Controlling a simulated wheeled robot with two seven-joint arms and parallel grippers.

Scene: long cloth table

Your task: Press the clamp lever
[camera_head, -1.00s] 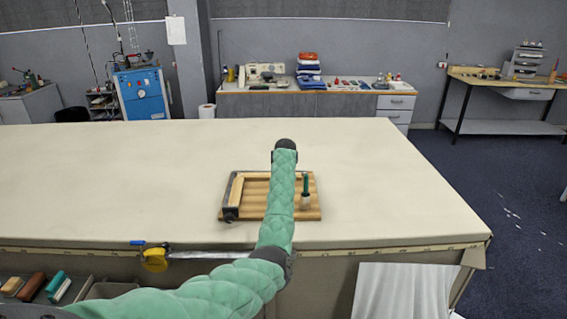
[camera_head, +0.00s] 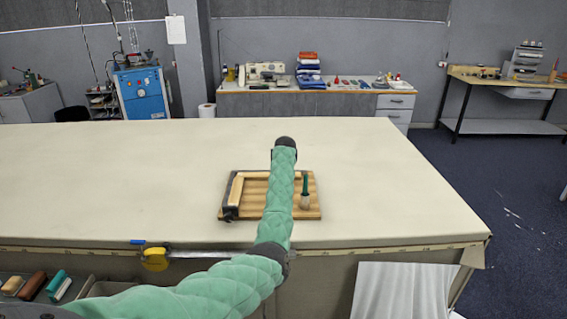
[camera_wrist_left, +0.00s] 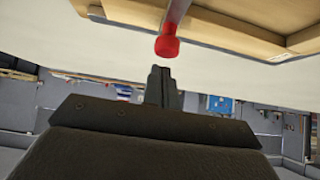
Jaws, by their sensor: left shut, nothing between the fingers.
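The clamp lever is a grey metal bar with a red knob (camera_wrist_left: 167,46) at its end. It shows in the left wrist view over a wooden board (camera_wrist_left: 220,33); in the head view my left arm seems to hide it. My left gripper (camera_wrist_left: 161,73) is shut and empty, its fingertips just short of the red knob with a small gap. In the head view the same wooden board (camera_head: 255,210) lies on the table, and my arm crosses over it. The fingers are hidden there beyond the dark wrist end. My right gripper is in neither view.
A green-handled tool (camera_head: 305,190) stands at the board's right side. The cloth table (camera_head: 110,180) is clear on both sides of the board. A yellow tape measure (camera_head: 155,258) hangs at the front edge, above a tray of small items at lower left.

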